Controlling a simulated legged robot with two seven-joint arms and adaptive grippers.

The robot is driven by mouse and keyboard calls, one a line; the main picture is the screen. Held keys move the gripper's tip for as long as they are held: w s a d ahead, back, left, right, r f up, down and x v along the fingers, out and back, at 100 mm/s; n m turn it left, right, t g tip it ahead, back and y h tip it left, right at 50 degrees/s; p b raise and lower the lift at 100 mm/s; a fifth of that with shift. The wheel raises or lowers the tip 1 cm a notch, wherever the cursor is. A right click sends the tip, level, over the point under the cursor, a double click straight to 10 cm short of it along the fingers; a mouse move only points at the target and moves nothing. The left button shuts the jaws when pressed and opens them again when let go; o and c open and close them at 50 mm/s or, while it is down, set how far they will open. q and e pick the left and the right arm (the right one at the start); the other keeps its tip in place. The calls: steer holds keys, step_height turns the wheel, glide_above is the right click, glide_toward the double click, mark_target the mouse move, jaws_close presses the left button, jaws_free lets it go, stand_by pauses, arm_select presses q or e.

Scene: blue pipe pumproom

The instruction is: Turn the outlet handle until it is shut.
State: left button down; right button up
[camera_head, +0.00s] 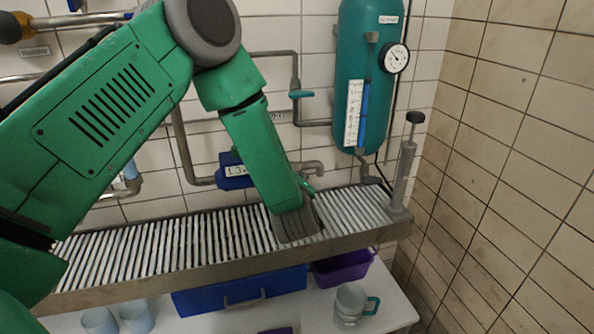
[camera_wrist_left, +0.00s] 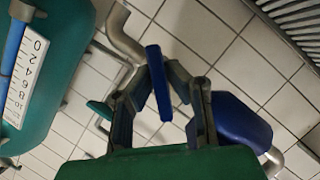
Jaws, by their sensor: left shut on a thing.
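The outlet handle (camera_wrist_left: 158,84) is a flat blue lever in the left wrist view, between the dark fingers of my left gripper (camera_wrist_left: 160,74). The fingers are closed on it from both sides. In the head view my green left arm reaches down from the left to the wall fittings behind the drain rack, and it hides the handle and most of the gripper. A curved metal spout (camera_head: 312,165) shows just right of the arm, and in the left wrist view (camera_wrist_left: 121,32) beside the handle. My right gripper is not in view.
A blue labelled box (camera_head: 236,171) sits left of the arm. A teal tank (camera_head: 366,70) with a gauge (camera_head: 396,58) and a pump (camera_head: 407,160) stand to the right. The slatted rack (camera_head: 180,243) lies below the arm, above purple (camera_head: 343,268) and blue (camera_head: 240,289) containers and a glass jug (camera_head: 351,303).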

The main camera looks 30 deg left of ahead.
arm_select(q)
steer(key=m+g+y+p, duration=0.1)
steer(key=m+g+p, duration=0.1)
steer(key=p, duration=0.3)
steer(key=shift+r+m, duration=0.15)
steer(key=shift+m, duration=0.75)
steer(key=shift+m+g+y+p, duration=0.6)
steer(key=shift+m+g+p, duration=0.3)
steer(key=shift+m+p, duration=0.4)
steer(key=shift+w, duration=0.1)
steer(key=c, duration=1.6)
jaws_free()
steer(key=shift+s+d, duration=0.2)
steer(key=shift+s, duration=0.05)
steer(key=v, duration=1.1)
steer(key=shift+d, duration=0.15)
